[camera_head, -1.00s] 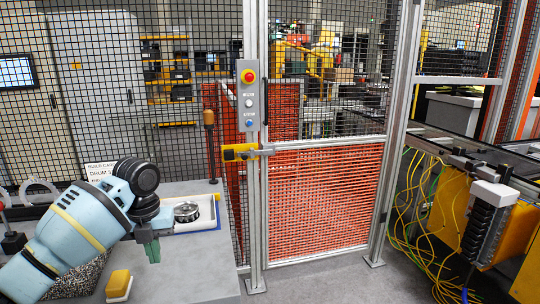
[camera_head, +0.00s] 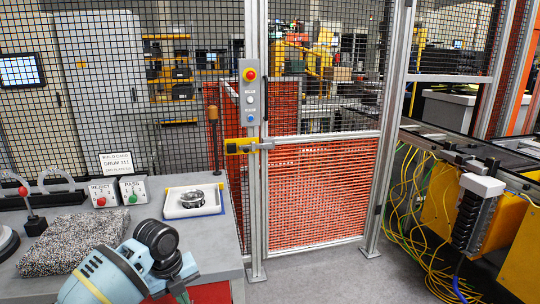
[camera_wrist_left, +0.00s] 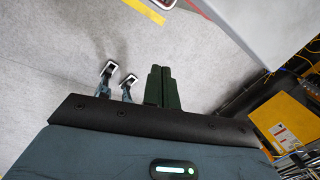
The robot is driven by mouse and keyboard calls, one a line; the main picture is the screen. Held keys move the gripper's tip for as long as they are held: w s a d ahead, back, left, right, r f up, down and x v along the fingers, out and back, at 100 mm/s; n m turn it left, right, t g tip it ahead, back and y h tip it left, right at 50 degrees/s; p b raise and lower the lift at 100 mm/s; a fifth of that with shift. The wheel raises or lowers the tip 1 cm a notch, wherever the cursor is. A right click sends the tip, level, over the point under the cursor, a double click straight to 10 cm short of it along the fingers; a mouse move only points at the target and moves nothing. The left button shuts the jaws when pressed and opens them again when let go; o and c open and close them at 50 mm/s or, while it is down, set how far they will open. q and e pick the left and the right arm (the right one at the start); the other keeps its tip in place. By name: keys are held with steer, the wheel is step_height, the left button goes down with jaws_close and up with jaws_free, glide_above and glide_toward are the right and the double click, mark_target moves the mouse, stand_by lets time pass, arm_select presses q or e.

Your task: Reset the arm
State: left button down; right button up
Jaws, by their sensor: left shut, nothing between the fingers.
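My left arm enters the head view from the bottom left, and my left gripper (camera_head: 184,294) points down at the bottom edge, by the bench's front right corner. Its tips are cut off there. In the left wrist view the dark green fingers of this gripper (camera_wrist_left: 160,86) are pressed together with nothing between them, above grey floor. My right arm is not in the head view.
The grey bench (camera_head: 212,250) holds a white tray (camera_head: 174,212) with a round metal part (camera_head: 193,199), a speckled pad (camera_head: 68,246) and two button boxes (camera_head: 132,189). A mesh fence with an orange-red lower panel (camera_head: 320,190) stands beyond. Yellow cables (camera_head: 430,245) hang at right.

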arm_select(q)
steer(key=s+d+f+n+t+h, duration=0.2)
steer(key=s+d+f+n, duration=0.3)
steer(key=s+f, duration=0.4)
steer(key=s+d+f+n+t+h, duration=0.1)
steer(key=s+d+f+n, duration=0.2)
steer(key=s+f+n, duration=0.6)
steer(key=s+a+f+n+t, duration=0.1)
steer(key=s+a+n, duration=0.1)
steer(key=s+n, duration=0.2)
steer(key=s+a+f+n+t+y, duration=0.1)
steer(key=s+n, duration=0.4)
steer(key=s, duration=0.5)
steer(key=s+a+f+n+t+y+p, duration=0.1)
steer(key=s+a+n+t, duration=0.1)
steer(key=s+a+n, duration=0.2)
steer(key=s, duration=0.3)
steer(key=shift+s+f+t, duration=0.15)
steer(key=shift+f+t, duration=0.2)
steer(key=shift+t, duration=0.05)
